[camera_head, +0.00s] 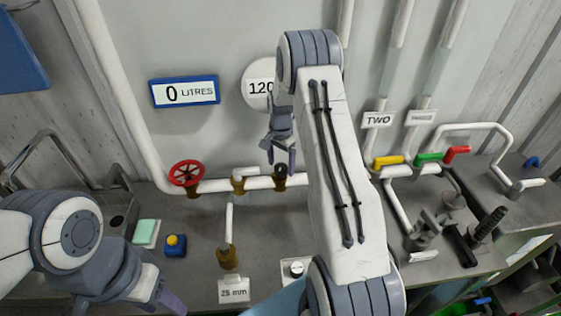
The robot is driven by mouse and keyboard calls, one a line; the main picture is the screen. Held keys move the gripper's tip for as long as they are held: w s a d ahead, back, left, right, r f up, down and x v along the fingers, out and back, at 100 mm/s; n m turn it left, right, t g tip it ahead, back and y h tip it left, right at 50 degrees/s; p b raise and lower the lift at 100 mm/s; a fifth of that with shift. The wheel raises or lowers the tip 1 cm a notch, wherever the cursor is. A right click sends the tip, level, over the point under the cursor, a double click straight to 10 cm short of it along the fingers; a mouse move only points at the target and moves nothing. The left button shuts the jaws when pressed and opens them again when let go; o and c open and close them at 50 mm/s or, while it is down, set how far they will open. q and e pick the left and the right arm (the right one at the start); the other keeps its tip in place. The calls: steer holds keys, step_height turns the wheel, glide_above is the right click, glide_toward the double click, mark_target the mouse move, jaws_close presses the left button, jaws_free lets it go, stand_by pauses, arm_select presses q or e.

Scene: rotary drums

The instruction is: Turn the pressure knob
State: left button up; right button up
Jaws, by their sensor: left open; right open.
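No label here reads pressure, so I cannot tell for certain which control is the pressure knob. A small dark knob (281,170) sits on a brass fitting (280,185) at the right end of the white pipe. My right gripper (279,161) is open, with its fingers pointing down just above and around this knob; I cannot tell whether they touch it. My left gripper (168,301) is low at the left, open, near the bottom edge, away from the pipe.
A red handwheel (186,173) and another brass fitting (238,184) are on the same pipe. A round sign reading 120 (257,84) is partly hidden by my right arm. A blue box with a yellow button (175,245) is on the counter. Coloured handles (428,157) are at right.

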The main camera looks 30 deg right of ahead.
steer(key=shift+f, duration=0.35)
steer(key=c, duration=1.4)
steer(key=shift+n, duration=0.3)
